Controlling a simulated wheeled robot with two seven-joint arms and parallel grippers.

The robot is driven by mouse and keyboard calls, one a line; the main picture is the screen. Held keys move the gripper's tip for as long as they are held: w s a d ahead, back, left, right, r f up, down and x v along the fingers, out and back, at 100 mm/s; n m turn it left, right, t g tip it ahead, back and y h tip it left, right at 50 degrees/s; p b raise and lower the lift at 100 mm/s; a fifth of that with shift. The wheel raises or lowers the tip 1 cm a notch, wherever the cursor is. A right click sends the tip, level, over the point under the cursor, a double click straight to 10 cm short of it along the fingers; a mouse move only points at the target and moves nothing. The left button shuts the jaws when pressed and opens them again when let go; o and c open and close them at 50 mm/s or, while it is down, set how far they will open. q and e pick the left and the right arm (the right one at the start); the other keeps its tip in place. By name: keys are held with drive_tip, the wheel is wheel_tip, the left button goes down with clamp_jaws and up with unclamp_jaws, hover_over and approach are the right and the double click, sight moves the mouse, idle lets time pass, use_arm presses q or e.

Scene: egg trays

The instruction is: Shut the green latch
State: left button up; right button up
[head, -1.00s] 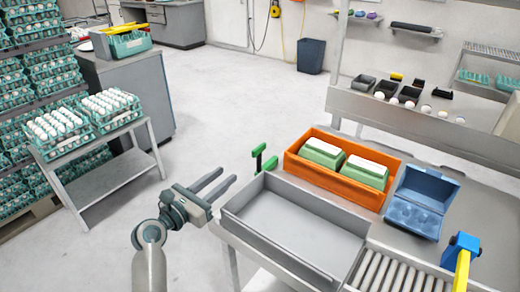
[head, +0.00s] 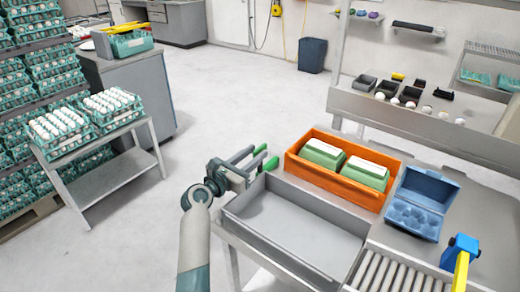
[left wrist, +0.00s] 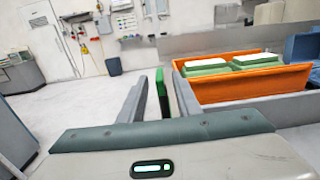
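The green latch (head: 270,163) is at the left end of the workbench, beside the grey tray's back-left corner. My left gripper (head: 256,157) is at the latch and partly hides it in the head view. In the left wrist view, an upright green part of the latch (left wrist: 163,92) stands between the two grey fingers of my left gripper (left wrist: 162,95). My right gripper is not in view.
A grey tray (head: 240,204) and an orange crate (head: 292,160) with green-and-white cartons (head: 322,152) stand close to the right of the latch. A blue egg carton (head: 425,190) and a roller strip (head: 400,272) lie farther right.

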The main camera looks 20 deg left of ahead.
sight(266, 145)
use_arm(q)
drive_tip(key=shift+x, duration=1.65)
clamp_jaws()
